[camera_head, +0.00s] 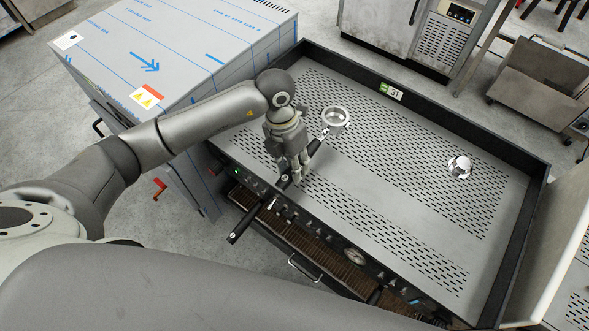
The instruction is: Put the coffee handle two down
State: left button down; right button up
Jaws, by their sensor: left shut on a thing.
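A coffee handle (335,118), with a round metal ring and a black grip, is over the perforated top of the coffee machine (415,225). Its ring points away toward the back edge and its black grip runs toward the front. My left gripper (298,176) points down at the machine's front edge and is shut on the black grip, whose middle is partly hidden by the fingers. I cannot tell whether the handle touches the top. Another black handle (247,224) sticks out from the machine's front. My right gripper is not in view.
A small shiny metal piece (460,166) sits on the right of the machine's top. A dark raised rim (440,113) borders the top. A film-wrapped steel box (185,50) stands at the left. The top's middle and right are mostly clear.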

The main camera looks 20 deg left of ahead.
pick_arm(q)
jog(key=shift+w+f, duration=0.35)
jog(key=shift+f+p, duration=0.3)
jog(key=shift+f, duration=1.35)
jog(key=c, duration=1.1)
grip_release()
jog(key=shift+c, duration=0.2)
notch_tip(320, 180, up, 12)
jog(key=a, duration=0.2)
jog(key=shift+w+b, duration=0.3)
jog(key=shift+w, duration=0.15)
